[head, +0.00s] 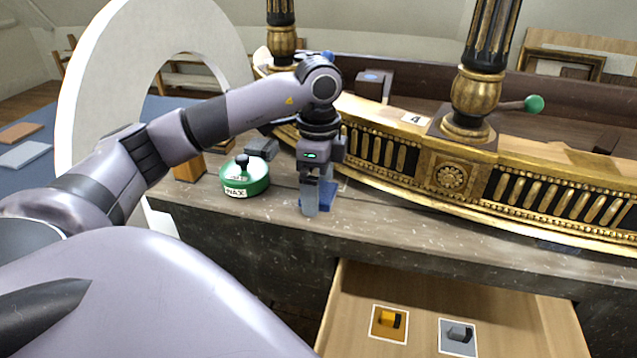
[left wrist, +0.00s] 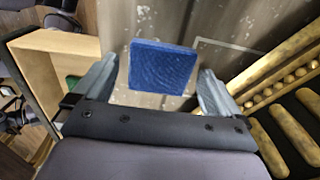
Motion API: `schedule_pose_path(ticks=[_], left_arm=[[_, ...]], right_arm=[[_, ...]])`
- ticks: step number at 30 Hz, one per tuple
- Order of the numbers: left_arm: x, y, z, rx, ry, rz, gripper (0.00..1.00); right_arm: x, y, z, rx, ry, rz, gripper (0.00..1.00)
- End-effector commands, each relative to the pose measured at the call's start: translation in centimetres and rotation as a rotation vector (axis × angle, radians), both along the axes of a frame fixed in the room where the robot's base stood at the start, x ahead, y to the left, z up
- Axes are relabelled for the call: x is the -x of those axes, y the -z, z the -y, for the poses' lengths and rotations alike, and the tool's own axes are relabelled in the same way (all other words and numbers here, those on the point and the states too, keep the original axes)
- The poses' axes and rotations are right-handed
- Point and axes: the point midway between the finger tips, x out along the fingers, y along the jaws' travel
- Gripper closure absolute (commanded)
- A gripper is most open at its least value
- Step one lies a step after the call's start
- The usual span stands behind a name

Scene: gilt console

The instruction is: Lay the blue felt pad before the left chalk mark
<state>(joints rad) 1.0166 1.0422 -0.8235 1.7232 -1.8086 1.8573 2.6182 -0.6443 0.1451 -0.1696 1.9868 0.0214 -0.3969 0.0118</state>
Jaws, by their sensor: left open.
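The blue felt pad (head: 328,196) is at the bench's front part, partly hidden by my left gripper (head: 313,204). In the left wrist view the square pad (left wrist: 162,68) shows between the spread fingers of my left gripper (left wrist: 158,88), with a gap on each side. The gripper is open and points down at the bench. I cannot tell whether the pad lies fully flat. A thin pale line (left wrist: 228,44) and a small pale mark (left wrist: 143,12) show on the bench in the left wrist view; I cannot tell whether either is the left chalk mark. My right gripper is not in view.
A green wax tin (head: 245,181) and a wooden block (head: 189,168) stand left of the gripper. The gilt console frame (head: 450,177) runs close behind and right. Below, an open drawer (head: 540,318) has two picture cards inside.

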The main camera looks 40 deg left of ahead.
Motion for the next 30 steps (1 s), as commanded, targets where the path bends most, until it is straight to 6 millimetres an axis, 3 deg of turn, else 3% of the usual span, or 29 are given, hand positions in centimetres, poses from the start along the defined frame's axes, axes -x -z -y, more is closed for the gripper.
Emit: schedule_pose_path(ticks=[5,15,21,30], left_arm=[[-0.1,-2.5,0.0,0.001,0.0,0.005,0.01],[-0.1,-9.7,0.0,0.0,0.0,0.004,0.01],[-0.1,-11.7,0.0,0.0,-0.001,0.001,0.01],[0.0,-12.2,0.0,0.0,-0.001,0.0,0.01]], right_arm=[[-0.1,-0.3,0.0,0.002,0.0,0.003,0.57],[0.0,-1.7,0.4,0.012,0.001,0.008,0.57],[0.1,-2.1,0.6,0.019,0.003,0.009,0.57],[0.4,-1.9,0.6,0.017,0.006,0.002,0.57]])
